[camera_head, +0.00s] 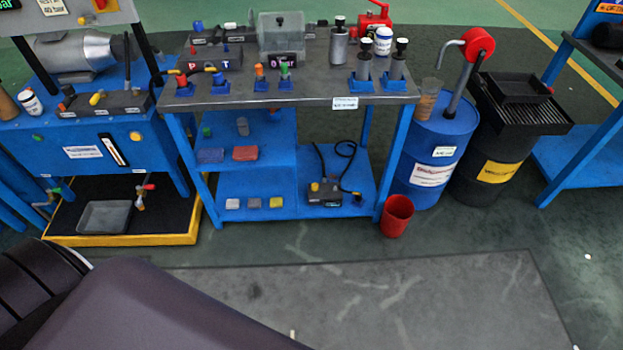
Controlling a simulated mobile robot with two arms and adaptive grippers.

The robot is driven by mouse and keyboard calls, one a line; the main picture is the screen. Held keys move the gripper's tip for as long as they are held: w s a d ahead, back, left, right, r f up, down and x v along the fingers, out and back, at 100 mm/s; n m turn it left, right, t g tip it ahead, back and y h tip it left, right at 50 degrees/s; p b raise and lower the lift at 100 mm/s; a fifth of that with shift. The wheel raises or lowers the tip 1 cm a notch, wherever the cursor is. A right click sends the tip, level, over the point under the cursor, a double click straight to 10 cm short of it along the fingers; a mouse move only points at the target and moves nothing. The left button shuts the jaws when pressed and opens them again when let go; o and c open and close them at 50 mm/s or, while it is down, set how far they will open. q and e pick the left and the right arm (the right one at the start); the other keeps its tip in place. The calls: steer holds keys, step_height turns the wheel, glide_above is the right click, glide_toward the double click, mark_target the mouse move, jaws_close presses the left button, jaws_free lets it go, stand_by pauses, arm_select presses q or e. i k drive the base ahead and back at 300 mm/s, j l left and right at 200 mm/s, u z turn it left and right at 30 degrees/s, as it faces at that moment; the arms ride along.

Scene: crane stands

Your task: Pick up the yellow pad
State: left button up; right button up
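A small yellow pad (276,202) lies on the bottom shelf of the blue workbench, at the right end of a short row. A grey pad (232,203) and a brownish pad (254,203) lie beside it on its left, with small gaps between them. Neither of my grippers is in view. A dark arm link of mine fills the lower left corner, well in front of the bench.
The blue workbench (203,180) has an open front; its posts and middle shelf frame the lower shelf. A dark device with a cable (325,193) sits right of the pads. A red bucket (397,215) and blue drum (440,150) stand to the right. The floor in front is clear.

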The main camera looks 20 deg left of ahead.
mark_target(275, 202)
steer(key=u, duration=1.1)
